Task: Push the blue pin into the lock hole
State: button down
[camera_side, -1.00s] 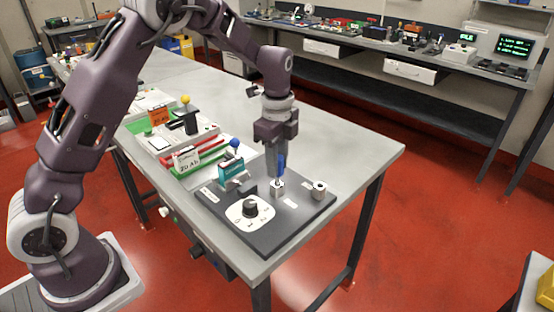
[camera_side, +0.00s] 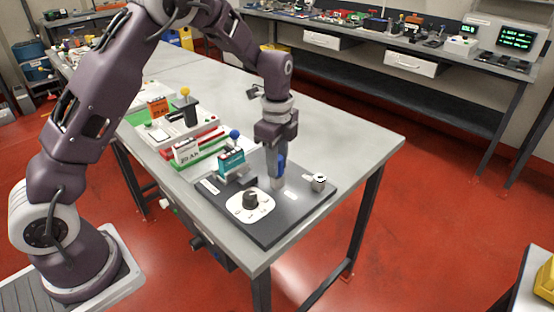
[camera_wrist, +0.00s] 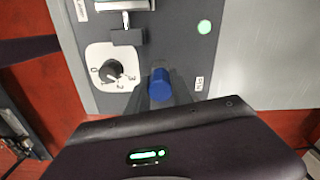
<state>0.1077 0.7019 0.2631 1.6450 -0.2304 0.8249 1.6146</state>
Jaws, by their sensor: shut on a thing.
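The blue pin (camera_side: 282,161) is upright between the fingers of my gripper (camera_side: 278,183), low over the dark panel at its right half. In the wrist view its round blue top (camera_wrist: 160,84) shows between the two grey fingertips (camera_wrist: 164,101). My gripper is shut on it. The pin's lower end and whatever is directly under it are hidden by the fingers, so I cannot tell how deep it sits in the lock hole. The lock hole itself is not visible.
A green light (camera_wrist: 205,27) shows in the wrist view. Bare table lies behind.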

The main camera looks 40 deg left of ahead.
jog(key=shift+f, duration=0.25)
jog(key=c, duration=1.1)
grip_release()
jog(key=shift+o, duration=0.2)
notch_tip(320, 180, up, 7)
